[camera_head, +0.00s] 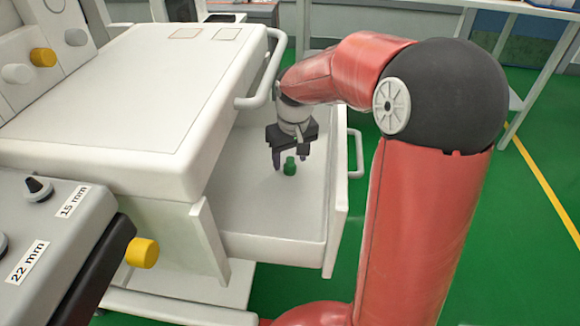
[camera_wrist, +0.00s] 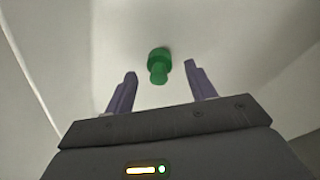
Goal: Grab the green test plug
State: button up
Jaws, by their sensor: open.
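The green test plug (camera_head: 289,166) stands on the floor of an open white drawer (camera_head: 270,222). My gripper (camera_head: 290,160) is over the drawer, close to the plug, with its fingers pointing down. In the wrist view the plug (camera_wrist: 159,64) shows a wide base and a narrower stem, just beyond the fingertips and roughly midway between them. My gripper (camera_wrist: 160,68) is open, and no contact with the plug shows. The exact height of the fingertips over the drawer floor is hard to tell.
The white cart top (camera_head: 110,95) overhangs the drawer on the left, with a handle (camera_head: 262,85) near my arm. The drawer's front wall (camera_head: 337,205) stands on the right.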

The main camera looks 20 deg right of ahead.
jog(key=shift+w+f, duration=0.1)
jog(key=shift+f, duration=0.8)
jog(key=shift+c, duration=0.4)
jog(key=c, duration=0.9)
jog(key=shift+r, duration=0.15)
jog(key=shift+c, duration=0.2)
